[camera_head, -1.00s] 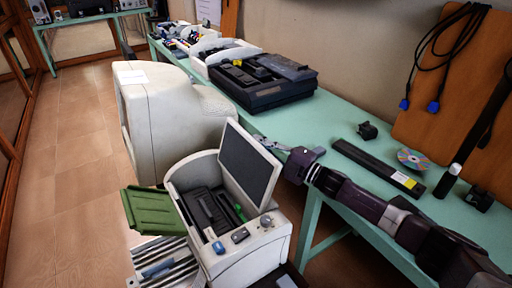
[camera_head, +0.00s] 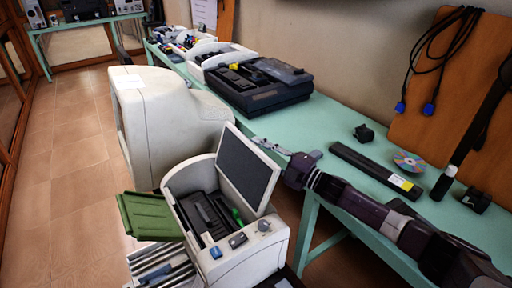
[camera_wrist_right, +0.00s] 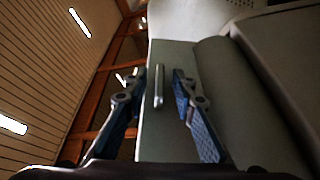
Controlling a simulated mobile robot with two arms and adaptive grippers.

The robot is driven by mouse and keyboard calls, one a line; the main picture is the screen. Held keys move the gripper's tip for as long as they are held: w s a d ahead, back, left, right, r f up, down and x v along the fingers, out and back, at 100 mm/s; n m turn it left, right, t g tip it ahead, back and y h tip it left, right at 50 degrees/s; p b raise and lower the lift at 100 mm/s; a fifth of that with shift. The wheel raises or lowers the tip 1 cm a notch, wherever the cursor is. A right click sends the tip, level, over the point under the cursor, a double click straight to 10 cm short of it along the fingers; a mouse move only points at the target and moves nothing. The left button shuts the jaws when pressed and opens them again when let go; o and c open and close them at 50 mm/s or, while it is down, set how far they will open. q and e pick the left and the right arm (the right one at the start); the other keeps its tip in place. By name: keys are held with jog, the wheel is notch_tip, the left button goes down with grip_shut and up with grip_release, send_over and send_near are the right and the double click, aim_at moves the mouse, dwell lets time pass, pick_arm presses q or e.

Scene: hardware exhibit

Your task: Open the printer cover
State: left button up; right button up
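The printer (camera_head: 245,255) is a white box at the bottom middle of the head view. Its cover (camera_head: 247,165), a dark grey panel in a white frame, stands raised and tilted over the open interior. My right gripper (camera_head: 272,146) is just right of the cover's upper right edge, near the table; contact cannot be told. In the right wrist view my right gripper (camera_wrist_right: 158,78) has its fingers spread. A thin grey bar shows between them, in front of a grey-green surface; neither is clearly identifiable. My left gripper is not in view.
A green tray (camera_head: 150,217) sticks out left of the printer. A big white monitor (camera_head: 165,115) stands behind it. The green table (camera_head: 325,130) bears a black bar (camera_head: 375,170), a disc (camera_head: 409,161) and a black machine (camera_head: 258,88). The floor at left is clear.

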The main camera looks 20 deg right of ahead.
jog(key=v, duration=1.1)
jog(key=shift+w, duration=0.1)
